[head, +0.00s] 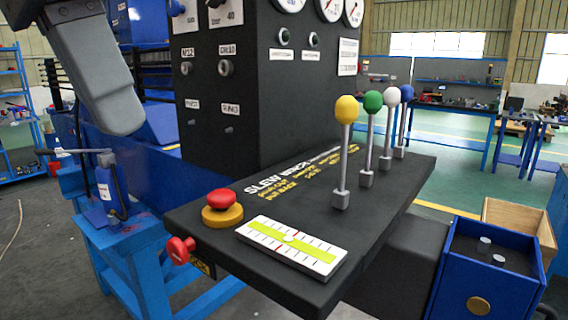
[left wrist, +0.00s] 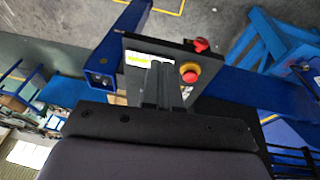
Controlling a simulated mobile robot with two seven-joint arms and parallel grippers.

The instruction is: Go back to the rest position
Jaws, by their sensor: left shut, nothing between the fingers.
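My left arm (head: 92,70) reaches in from the top left in the head view, beside the black control box and apart from the levers. In the left wrist view my left gripper (left wrist: 160,70) is shut and empty. Its dark fingers appear in front of the control panel and partly cover it. The black panel (head: 365,235) carries yellow, green, white and blue knobbed levers (head: 345,110), all roughly upright. My right gripper is in neither view.
A red emergency button (head: 221,198) on a yellow base and a level gauge (head: 291,247) sit on the panel. A black gauge box (head: 215,100) rises behind. A blue bin (head: 487,270) stands at the right. A blue stand (head: 120,225) is at the left. Open green floor (head: 455,185) lies behind.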

